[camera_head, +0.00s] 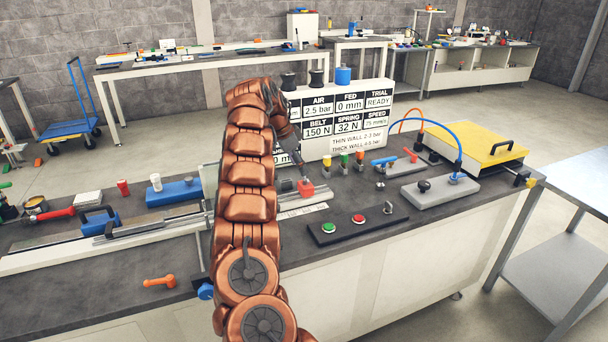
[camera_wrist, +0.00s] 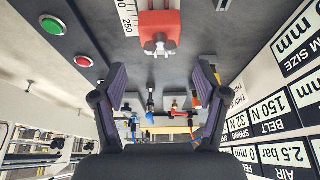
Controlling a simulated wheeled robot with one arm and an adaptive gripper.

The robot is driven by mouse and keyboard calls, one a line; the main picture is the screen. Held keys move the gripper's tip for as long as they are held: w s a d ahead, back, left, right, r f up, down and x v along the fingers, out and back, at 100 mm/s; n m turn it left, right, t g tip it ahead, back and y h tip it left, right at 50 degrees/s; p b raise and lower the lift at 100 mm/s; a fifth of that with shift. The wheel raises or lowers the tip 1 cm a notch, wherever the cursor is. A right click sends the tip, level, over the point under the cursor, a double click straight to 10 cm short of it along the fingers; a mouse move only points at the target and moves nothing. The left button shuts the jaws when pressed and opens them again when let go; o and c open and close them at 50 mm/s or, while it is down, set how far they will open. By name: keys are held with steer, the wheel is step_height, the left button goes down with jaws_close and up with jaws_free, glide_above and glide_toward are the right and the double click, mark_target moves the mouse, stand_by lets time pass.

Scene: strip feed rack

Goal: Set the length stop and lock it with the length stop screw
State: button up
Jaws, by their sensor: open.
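The length stop is a red block (camera_head: 306,188) on the bench top beside a scale. In the wrist view the red block (camera_wrist: 158,22) is at the top centre, with a pale screw (camera_wrist: 158,44) on its near side. My gripper (camera_wrist: 162,82) is open and empty, and the screw is seen above and between its fingertips. In the head view my gripper (camera_head: 301,172) is close to the block, and my arm hides part of the bench behind it. The printed scale (camera_wrist: 128,15) runs beside the block. I cannot tell whether the screw is tight.
A display board (camera_head: 345,112) stands behind the block and shows FED 0 mm. A button box (camera_head: 358,224) with green and red buttons lies in front. Small coloured valves (camera_head: 343,162) stand to the right. An orange handle (camera_head: 159,282) lies at the front left.

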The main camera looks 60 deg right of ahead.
mark_target(305, 177)
steer(key=shift+p+x, duration=0.35)
steer(key=shift+x, duration=1.85)
steer(key=shift+f, duration=0.1)
steer(key=c, duration=1.2)
steer(key=shift+o, duration=0.2)
